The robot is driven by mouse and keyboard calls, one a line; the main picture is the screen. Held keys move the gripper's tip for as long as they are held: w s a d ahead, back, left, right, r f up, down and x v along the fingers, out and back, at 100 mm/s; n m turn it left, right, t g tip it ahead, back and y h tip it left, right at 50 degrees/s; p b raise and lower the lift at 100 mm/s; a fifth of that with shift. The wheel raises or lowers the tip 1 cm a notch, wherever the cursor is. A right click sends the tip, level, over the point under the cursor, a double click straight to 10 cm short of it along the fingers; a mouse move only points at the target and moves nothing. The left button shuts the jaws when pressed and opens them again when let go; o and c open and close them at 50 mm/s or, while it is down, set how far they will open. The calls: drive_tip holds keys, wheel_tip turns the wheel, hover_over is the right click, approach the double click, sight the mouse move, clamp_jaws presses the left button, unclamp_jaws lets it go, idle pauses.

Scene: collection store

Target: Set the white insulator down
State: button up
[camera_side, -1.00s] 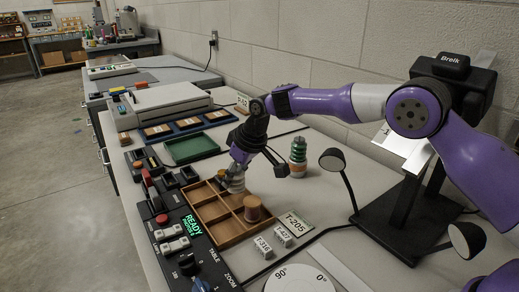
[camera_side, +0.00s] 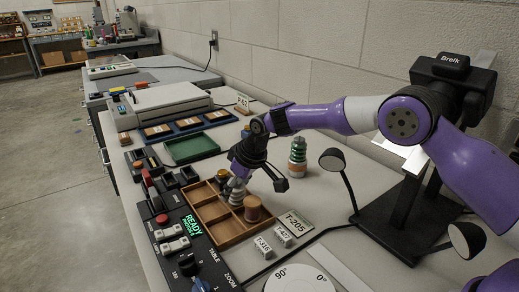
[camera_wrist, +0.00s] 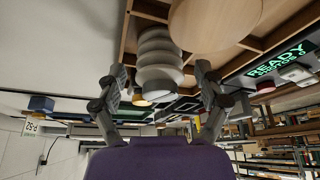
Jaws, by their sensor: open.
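The white insulator (camera_side: 237,191), a ribbed pale piece, is at a compartment of the wooden divided tray (camera_side: 229,241) in the side view. In the wrist view the insulator (camera_wrist: 158,58) is between the two fingers of my gripper (camera_wrist: 160,78). The fingers are apart, with a gap showing on each side of it. In the side view my gripper (camera_side: 238,178) is right above and around the insulator's top. The insulator looks upright; its base is hidden by the tray walls.
A control panel (camera_side: 186,232) borders the tray's left; a T-205 sign (camera_side: 297,222) is at right.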

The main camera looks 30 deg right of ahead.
drive_tip(key=shift+r, duration=0.1)
drive_tip(key=shift+s+r, duration=0.1)
drive_tip(key=shift+r, duration=0.25)
drive_tip(key=s+d+r+m, duration=0.1)
drive_tip(key=s+d+r, duration=0.2)
drive_tip(key=s+r, duration=0.4)
drive_tip(key=s+d+r, duration=0.3)
drive_tip(key=s+r, duration=0.2)
drive_tip(key=r, duration=0.4)
drive_tip(key=s+d+f+m+h, duration=0.1)
drive_tip(key=s+d, duration=0.2)
drive_tip(key=s, duration=0.5)
drive_tip(key=s+d+f+m+t, duration=0.1)
drive_tip(key=s+d+m, duration=0.1)
drive_tip(key=s, duration=0.7)
drive_tip(key=shift+s+d+h, duration=0.25)
drive_tip(key=shift+d+h, duration=0.15)
drive_tip(key=shift+d, duration=0.25)
